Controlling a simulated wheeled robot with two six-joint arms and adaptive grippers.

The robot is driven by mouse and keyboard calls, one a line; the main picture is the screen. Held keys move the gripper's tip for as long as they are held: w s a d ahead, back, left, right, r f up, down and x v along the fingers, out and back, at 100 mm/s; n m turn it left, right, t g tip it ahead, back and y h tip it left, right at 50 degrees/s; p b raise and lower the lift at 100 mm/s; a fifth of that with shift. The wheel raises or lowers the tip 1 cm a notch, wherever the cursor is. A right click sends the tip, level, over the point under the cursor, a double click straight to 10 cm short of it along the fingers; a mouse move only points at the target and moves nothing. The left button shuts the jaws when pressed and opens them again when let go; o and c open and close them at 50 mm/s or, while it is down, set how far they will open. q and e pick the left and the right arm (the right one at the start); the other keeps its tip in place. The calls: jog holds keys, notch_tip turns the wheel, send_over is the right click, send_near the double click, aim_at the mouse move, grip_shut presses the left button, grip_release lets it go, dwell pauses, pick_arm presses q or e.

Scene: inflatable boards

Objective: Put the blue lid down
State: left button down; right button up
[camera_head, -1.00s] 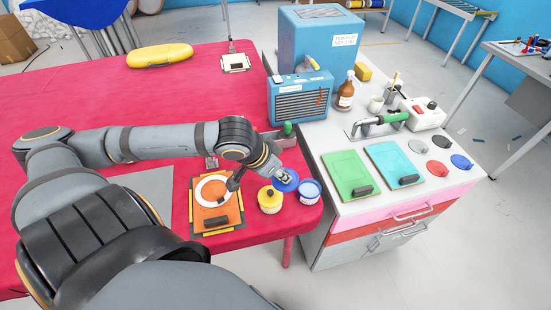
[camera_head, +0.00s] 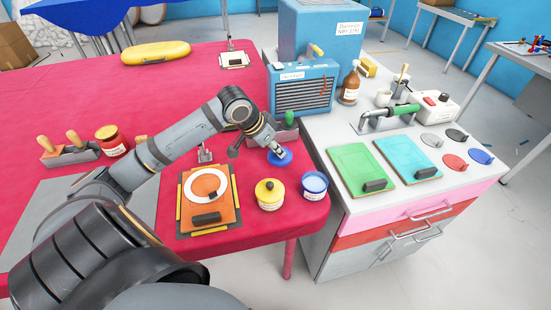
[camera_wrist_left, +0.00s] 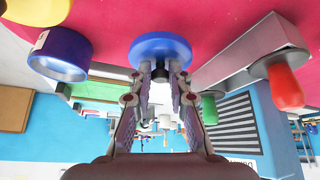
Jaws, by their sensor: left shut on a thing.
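My left gripper (camera_head: 276,149) is shut on the knob of the round blue lid (camera_head: 280,158), which is near the table's right part, behind the pots. In the left wrist view the gripper (camera_wrist_left: 160,72) grips the knob and the blue lid (camera_wrist_left: 160,47) lies flat beyond the fingertips, close to the red table. I cannot tell whether it touches. The open blue pot (camera_head: 314,187) stands in front of it, to the right; it also shows in the left wrist view (camera_wrist_left: 60,53). My right gripper is not in view.
A yellow-lidded pot (camera_head: 269,195) stands beside the blue pot. An orange board with a white ring (camera_head: 209,208) lies left. A tool holder with a green handle (camera_head: 290,119) is just behind the lid. The drawer cabinet (camera_head: 340,211) adjoins the red table (camera_head: 70,100).

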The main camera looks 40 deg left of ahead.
aim_at(274, 155)
pick_arm(q)
jog(key=shift+w+a+f, duration=0.1)
jog(key=shift+f, duration=0.85)
jog(key=shift+w+a+f, duration=0.1)
jog(key=shift+f, duration=0.85)
jog(key=shift+f, duration=0.1)
jog(key=c, duration=1.3)
grip_release()
jog(key=shift+o, duration=0.2)
